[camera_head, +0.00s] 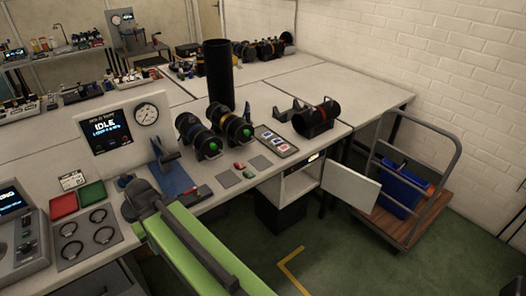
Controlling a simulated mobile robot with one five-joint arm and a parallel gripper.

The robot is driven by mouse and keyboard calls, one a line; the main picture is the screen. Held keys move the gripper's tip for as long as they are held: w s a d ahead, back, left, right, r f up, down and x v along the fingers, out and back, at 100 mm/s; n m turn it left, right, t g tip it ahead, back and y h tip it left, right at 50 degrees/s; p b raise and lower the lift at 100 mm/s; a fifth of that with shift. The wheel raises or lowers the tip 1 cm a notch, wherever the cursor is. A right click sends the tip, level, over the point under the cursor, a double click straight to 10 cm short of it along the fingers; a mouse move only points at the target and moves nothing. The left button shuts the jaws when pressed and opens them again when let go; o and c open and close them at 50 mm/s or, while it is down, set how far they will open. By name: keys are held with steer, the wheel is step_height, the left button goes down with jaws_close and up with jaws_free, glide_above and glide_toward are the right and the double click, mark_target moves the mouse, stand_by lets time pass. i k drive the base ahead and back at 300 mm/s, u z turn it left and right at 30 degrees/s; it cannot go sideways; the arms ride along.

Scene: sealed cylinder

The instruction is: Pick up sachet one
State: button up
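A dark tray (290,151) on the workbench, right of the middle, holds a short row of small flat packets with pale, blue and red faces. These look like the sachets; their labels are too small to read, so I cannot tell which is sachet one. My green arm (190,240) reaches in from the bottom, with its dark joint over the bench's front edge, to the left of the tray and well apart from it. I cannot make out my gripper's fingers or whether they hold anything.
Two black cylinders with green ends (236,127), a tall black tube (218,75) and a cylinder in a cradle (318,118) stand around the tray. Grey pads (228,178) lie in front. An open cabinet door (351,186) juts out below; a trolley (405,225) stands right.

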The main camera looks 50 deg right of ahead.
mark_target(285, 148)
steer(key=z, duration=0.5)
steer(key=k, duration=0.1)
steer(key=u, duration=3.25)
steer(key=k, duration=2.15)
steer(key=z, duration=1.35)
steer(key=i, duration=1)
steer(key=u, duration=0.05)
